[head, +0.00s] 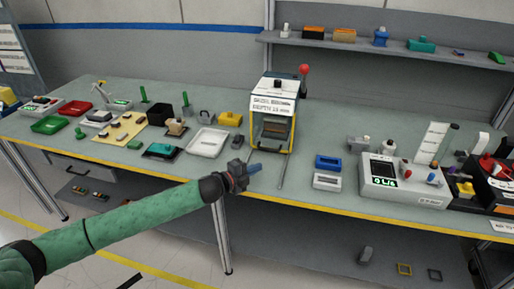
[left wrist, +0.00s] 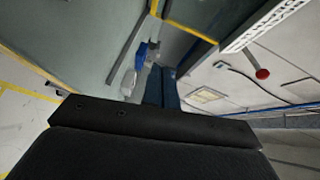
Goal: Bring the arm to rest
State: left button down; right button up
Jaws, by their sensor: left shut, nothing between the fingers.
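My left arm (head: 130,222) comes in from the lower left in a green sleeve. It reaches toward the front edge of the workbench (head: 300,190). My right gripper does not show.
A press (head: 273,112) with a red-knobbed lever stands just behind the gripper. A white tray (head: 208,141) lies left of it. Blue and white blocks (head: 328,163) lie to the right, near a grey console (head: 402,186). A shelf (head: 380,46) runs along the wall. The floor in front is clear.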

pick_arm(q)
jog(key=s+d+f+n+t+y, duration=0.2)
jog(key=s+f+n+y, duration=0.15)
jog(key=s+n, duration=0.7)
jog(key=s+a+f+n+g+y, duration=0.3)
jog(key=s+a+f+n, duration=0.15)
jog(key=s+a, duration=0.55)
jog(key=s+a+f+n+g+y, duration=0.3)
jog(key=s+a+n, duration=0.35)
jog(key=s, duration=0.65)
jog(key=s+a+f+n+g+y, duration=0.2)
jog(key=s+a+f+n+y, duration=0.15)
jog(key=s+a, duration=0.7)
notch_tip(320, 180, down, 26)
jog(key=d+g, duration=0.2)
jog(key=s+f, duration=0.3)
jog(key=f, duration=0.6)
jog(key=s+d+f, duration=0.1)
jog(key=s+f, duration=0.2)
jog(key=f, duration=0.7)
jog(key=shift+h, duration=0.3)
jog(key=shift+d, duration=0.1)
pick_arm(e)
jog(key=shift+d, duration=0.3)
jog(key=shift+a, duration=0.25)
